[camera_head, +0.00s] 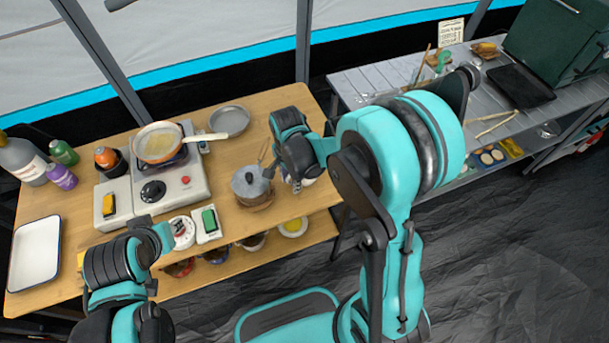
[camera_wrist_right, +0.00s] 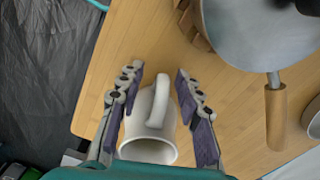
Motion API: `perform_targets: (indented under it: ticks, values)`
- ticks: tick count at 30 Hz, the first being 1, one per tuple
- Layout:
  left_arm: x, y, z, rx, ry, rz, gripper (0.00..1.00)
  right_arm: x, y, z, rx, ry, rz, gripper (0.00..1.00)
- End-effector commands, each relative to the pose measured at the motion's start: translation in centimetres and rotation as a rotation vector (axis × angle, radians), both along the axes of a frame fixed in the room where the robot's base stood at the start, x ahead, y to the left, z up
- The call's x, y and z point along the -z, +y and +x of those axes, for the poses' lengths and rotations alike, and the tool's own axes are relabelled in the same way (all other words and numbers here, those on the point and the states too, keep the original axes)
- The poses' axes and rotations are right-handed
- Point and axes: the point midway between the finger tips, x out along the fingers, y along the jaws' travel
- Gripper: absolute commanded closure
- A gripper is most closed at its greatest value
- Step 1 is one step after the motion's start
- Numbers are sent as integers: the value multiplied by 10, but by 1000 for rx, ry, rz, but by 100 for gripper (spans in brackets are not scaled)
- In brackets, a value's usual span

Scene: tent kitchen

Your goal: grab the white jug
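The white jug (camera_wrist_right: 143,128) is between the two fingers of my right gripper (camera_wrist_right: 160,72) in the right wrist view. Its handle faces up in the picture and its mouth is toward the bottom edge. The fingers are spread, one on each side of the jug, with a visible gap on the right side. In the head view my right gripper (camera_head: 300,165) is above the table's right part and hides most of the jug. My left arm is at lower left of the head view, and its gripper's fingers cannot be made out clearly.
A grey pot (camera_head: 250,184) stands on a wooden trivet close left of the jug. A stove (camera_head: 178,185) with a frying pan (camera_head: 160,142) is farther left on the wooden table (camera_head: 235,222). Bowls sit on a lower shelf. A metal side table (camera_head: 365,83) is at right.

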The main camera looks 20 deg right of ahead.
Motion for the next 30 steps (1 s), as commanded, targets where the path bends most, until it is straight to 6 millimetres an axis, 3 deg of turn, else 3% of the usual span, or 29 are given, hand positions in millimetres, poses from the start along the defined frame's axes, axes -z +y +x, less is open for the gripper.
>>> perform_targets:
  ticks: [3,9,13,30]
  values:
    - [7,0,0,0,0,0,70,13,0,1,-1,0,0,65]
    - [5,0,0,0,0,0,70,12,0,0,-1,0,0,68]
    - [5,0,0,0,0,0,70,11,1,0,-1,-1,0,100]
    - [3,0,0,0,0,0,70,8,0,1,-1,-1,0,100]
